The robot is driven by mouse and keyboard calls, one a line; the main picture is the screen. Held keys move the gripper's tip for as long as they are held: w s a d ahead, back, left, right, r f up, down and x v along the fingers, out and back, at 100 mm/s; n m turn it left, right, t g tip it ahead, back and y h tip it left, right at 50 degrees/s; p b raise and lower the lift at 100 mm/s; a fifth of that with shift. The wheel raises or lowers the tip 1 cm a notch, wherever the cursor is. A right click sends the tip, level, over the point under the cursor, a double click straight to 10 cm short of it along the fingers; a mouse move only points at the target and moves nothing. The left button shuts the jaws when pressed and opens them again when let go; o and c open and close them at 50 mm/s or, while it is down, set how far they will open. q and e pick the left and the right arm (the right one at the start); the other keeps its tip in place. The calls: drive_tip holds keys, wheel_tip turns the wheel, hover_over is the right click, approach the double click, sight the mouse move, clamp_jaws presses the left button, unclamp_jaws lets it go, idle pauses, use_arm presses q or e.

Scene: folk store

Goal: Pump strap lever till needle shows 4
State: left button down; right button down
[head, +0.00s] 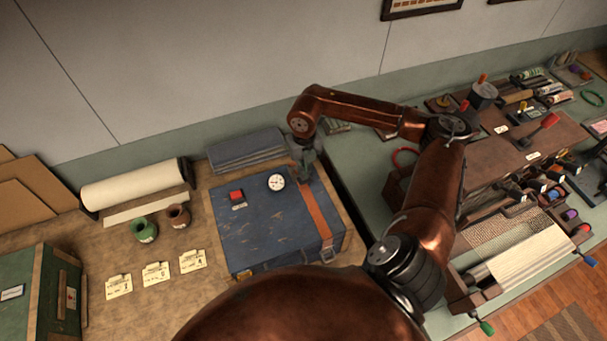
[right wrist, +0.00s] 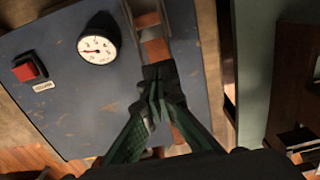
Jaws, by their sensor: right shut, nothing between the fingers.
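A blue case (head: 262,235) lies on the table with an orange-brown strap (head: 318,212) across its right side. A round white gauge (head: 276,182) sits on its top; it also shows in the right wrist view (right wrist: 99,45). In the head view the gripper (head: 308,170) is at the strap's far end. I cannot make out the strap lever or tell whether the fingertips touch it.
A red button (head: 236,195) sits left of the gauge. Green (head: 144,230) and brown (head: 179,216) jars, a paper roll (head: 134,184) and several paper tags stand left of the case. A green bench (head: 350,165) with many tools is on the right. My right arm hides part of it.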

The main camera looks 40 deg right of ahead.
drive_tip(key=shift+r+p, duration=1.25)
drive_tip(key=shift+r, duration=2)
